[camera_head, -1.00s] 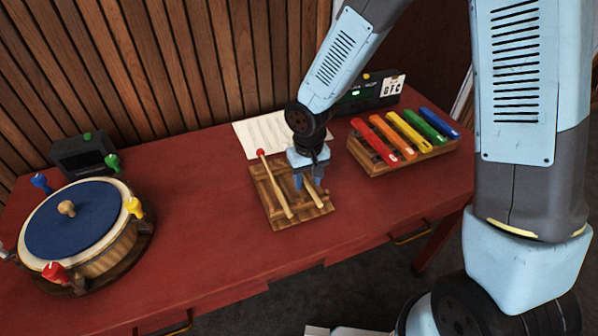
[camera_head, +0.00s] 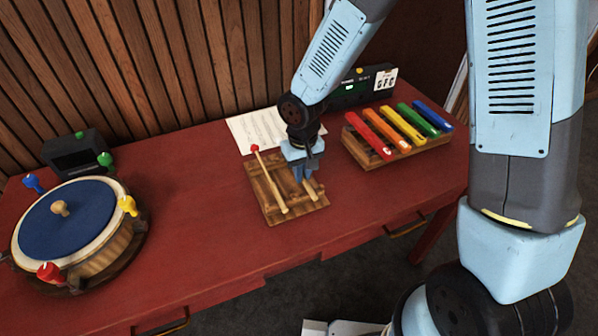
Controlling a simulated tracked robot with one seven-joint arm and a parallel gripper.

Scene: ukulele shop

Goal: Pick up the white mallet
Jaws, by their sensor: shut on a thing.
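A wooden rack (camera_head: 272,211) lies on the red table. A mallet with a red head (camera_head: 270,180) rests slanted across its left part. A second mallet with a pale wooden handle (camera_head: 309,190) is at the rack's right side, its head hidden behind my gripper, so its colour does not show. My gripper (camera_head: 301,178) points down over the right part of the rack and is shut on this second mallet. The handle end sticks out below the fingers. I cannot tell whether the mallet is clear of the rack.
A sheet of paper (camera_head: 245,130) lies behind the rack. A colourful xylophone (camera_head: 398,147) stands to the right, with a dark device (camera_head: 350,92) behind it. A blue-topped drum (camera_head: 80,215) and a dark box (camera_head: 75,152) are at left. The table's front middle (camera_head: 215,240) is clear.

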